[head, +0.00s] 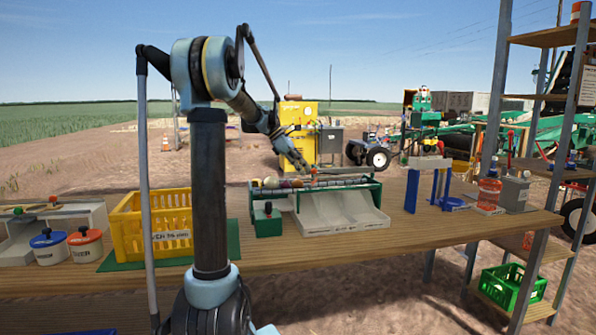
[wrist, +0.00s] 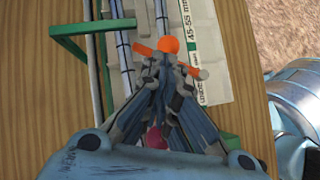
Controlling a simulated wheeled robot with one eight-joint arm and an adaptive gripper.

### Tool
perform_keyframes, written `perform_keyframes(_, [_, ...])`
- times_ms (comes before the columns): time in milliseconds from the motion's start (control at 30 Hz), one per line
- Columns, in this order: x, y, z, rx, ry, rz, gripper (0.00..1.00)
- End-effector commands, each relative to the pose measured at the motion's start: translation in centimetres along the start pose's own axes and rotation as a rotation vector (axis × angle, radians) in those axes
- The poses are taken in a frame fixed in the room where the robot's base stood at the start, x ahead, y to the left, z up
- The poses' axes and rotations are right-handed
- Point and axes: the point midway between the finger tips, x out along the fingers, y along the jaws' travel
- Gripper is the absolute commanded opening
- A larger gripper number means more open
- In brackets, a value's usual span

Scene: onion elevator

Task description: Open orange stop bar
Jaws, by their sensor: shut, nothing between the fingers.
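The orange stop bar (wrist: 143,48) shows in the wrist view, crossing the roller rails at a slant, with a round orange knob (wrist: 169,45) beside it. My gripper (wrist: 160,68) is shut and empty, its fingertips over or right at the bar and hiding its middle. I cannot tell whether they touch it. In the head view, my gripper (head: 303,168) points down at the green-framed sorter (head: 376,190) on the bench, where a small orange-red spot (head: 313,178) shows by the fingertips. A dark pink round thing (wrist: 155,136) shows between the finger bases in the wrist view.
A yellow crate (head: 125,224) stands left of the sorter on the wooden bench (head: 440,232). A white tray (head: 340,212) lies under the sorter's front. A blue stand (head: 411,190) and an orange bottle (head: 489,190) are to the right. Metal shelving rises at the far right.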

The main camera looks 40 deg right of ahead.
Motion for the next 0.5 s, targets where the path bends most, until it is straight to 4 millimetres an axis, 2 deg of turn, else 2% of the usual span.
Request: perform_keyframes(500, [1.2, 0.7, 1.5, -0.001, 0.0, 0.001, 0.0])
